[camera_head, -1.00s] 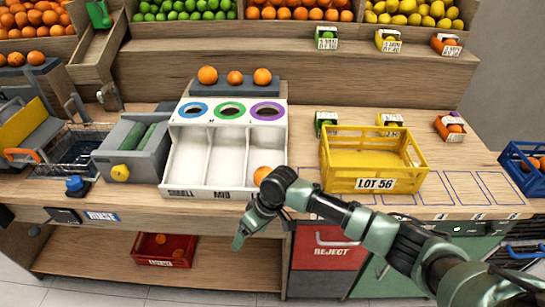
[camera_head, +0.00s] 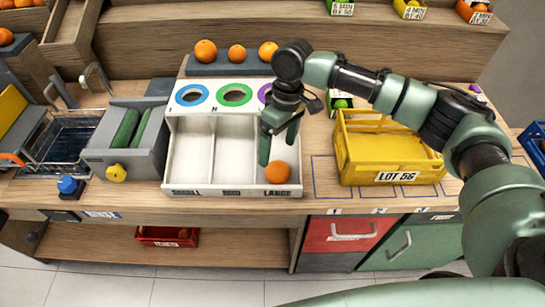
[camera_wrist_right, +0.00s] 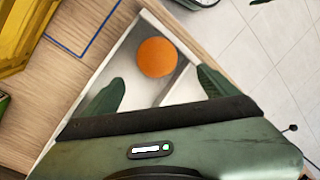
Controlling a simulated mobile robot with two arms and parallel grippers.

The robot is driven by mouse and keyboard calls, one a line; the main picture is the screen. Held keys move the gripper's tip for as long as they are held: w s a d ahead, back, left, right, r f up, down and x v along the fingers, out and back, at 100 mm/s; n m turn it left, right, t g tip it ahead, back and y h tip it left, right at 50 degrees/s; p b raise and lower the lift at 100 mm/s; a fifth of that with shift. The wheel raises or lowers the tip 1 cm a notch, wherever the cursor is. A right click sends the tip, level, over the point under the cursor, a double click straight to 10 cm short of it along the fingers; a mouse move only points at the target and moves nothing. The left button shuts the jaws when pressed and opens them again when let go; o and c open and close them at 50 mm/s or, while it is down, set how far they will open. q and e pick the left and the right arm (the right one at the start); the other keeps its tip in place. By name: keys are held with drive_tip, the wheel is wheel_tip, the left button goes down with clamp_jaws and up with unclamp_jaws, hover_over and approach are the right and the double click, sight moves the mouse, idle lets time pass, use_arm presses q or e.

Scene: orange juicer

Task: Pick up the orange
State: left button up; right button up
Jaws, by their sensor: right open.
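An orange (camera_head: 277,172) lies at the front of the right-hand compartment, labelled LARGE, of the white sorting tray (camera_head: 194,190). My right gripper (camera_head: 278,146) reaches down into that compartment, just behind the orange. Its fingers are apart, with nothing between them. In the right wrist view, the orange (camera_wrist_right: 157,57) is ahead of the open fingers of the gripper (camera_wrist_right: 160,88), roughly centred between them and apart from both. Three more oranges sit in a row on the grey ledge behind the tray, one of them at its left end (camera_head: 205,51). My left gripper is out of view.
A yellow crate (camera_head: 395,178) marked LOT 56 stands right of the tray. A grey machine (camera_head: 125,165) with a yellow knob and a wire basket (camera_head: 65,140) are to the left. The counter's front edge is close to the orange. A red bin (camera_head: 167,236) is on the shelf below.

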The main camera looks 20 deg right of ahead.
sight(279, 163)
drive_tip(key=shift+w+f, duration=0.1)
drive_tip(key=f, duration=0.1)
drive_tip(key=s+f+p, duration=0.1)
drive_tip(key=f, duration=0.1)
drive_tip(key=shift+s+p, duration=0.25)
drive_tip(key=shift+p, duration=0.1)
wheel_tip(279, 163, down, 3)
drive_tip(key=shift+r+p, duration=0.1)
drive_tip(key=shift+p, duration=0.35)
drive_tip(key=shift+a+f, duration=0.1)
drive_tip(key=shift+f, duration=0.55)
drive_tip(key=c, duration=1.7)
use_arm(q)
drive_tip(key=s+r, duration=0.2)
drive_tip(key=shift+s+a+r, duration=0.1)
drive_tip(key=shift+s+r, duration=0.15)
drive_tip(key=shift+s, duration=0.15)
use_arm(e)
drive_tip(key=shift+c, duration=0.3)
drive_tip(key=shift+r, duration=0.15)
